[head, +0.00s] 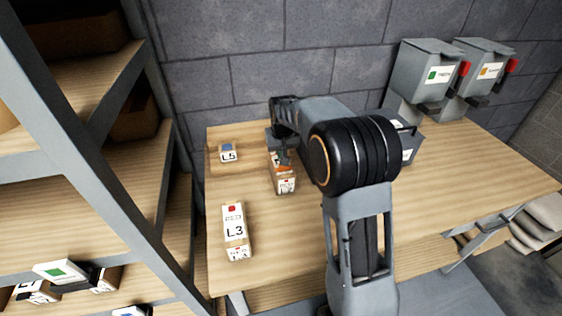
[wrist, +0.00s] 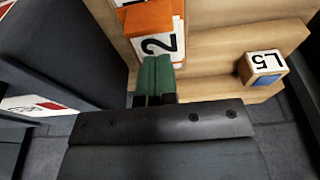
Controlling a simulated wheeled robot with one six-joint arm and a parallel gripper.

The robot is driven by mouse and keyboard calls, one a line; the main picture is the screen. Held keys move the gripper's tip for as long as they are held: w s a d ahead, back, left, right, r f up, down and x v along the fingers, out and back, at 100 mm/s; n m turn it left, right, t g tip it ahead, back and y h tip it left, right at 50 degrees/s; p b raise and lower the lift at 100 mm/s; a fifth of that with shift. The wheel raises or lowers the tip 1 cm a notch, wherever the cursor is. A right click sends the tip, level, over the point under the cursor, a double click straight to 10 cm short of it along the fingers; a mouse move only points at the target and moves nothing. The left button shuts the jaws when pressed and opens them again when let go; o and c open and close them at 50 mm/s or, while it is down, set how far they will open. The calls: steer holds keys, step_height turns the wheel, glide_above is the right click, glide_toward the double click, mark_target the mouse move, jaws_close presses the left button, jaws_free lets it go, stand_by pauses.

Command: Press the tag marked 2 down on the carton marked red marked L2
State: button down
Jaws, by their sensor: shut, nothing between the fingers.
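The tag marked 2 (wrist: 158,40), orange and white with a black 2, lies on top of a wooden-brown carton (wrist: 178,8). In the head view the tag (head: 279,169) partly shows under my gripper (head: 283,158), on the carton (head: 285,186) with a small label on its near end. The carton's top marking is hidden, so I cannot read L2. In the wrist view my gripper's green fingers (wrist: 157,65) are shut and empty, with their tips at the edge of the tag. I cannot tell whether they press on it.
A carton marked L5 (head: 228,153) with a blue mark stands at the far left. Grey dispensers (head: 424,75) stand at the back right. The table's right part (head: 470,160) is clear.

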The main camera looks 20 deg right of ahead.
steer(key=shift+f+b, duration=0.7)
steer(key=shift+f, duration=0.3)
stand_by(0.5)
stand_by(0.4)
step_height(320, 180, up, 8)
steer(key=p, duration=0.6)
stand_by(0.6)
steer(key=shift+s+f+g, duration=0.3)
steer(key=shift+s+f, duration=0.8)
steer(key=s, duration=0.3)
steer(key=s+r+t, duration=0.1)
steer(key=s+r, duration=0.2)
steer(key=s, duration=0.7)
steer(key=s+r+t, duration=0.1)
steer(key=s+r, duration=0.3)
steer(key=s, duration=0.7)
steer(key=shift+s+d+t, duration=0.2)
steer(key=shift+s+t, duration=0.1)
steer(key=shift+t, duration=0.1)
